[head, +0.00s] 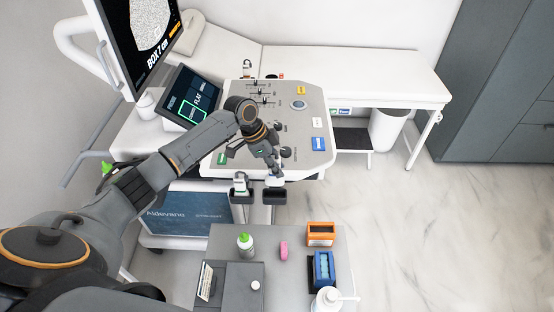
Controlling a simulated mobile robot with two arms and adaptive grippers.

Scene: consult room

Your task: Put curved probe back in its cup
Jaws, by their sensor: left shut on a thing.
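My left gripper (273,167) reaches over the front edge of the ultrasound console and points down. It is shut on a small white probe (276,180), which I take for the curved probe; the fingers partly cover it. The probe is at the mouth of the right dark cup (275,197) on the console's front. I cannot tell whether its lower end is inside the cup or just above it. The left dark cup (242,198) beside it has another white probe (241,182) standing in it. My right gripper is not in view.
The console panel (312,105) lies behind the gripper. A grey cart (225,240) in front carries a green-capped bottle (245,245), a pink item (283,250), an orange box (320,234), a blue item (324,268) and a pump bottle (327,300). The floor at right is clear.

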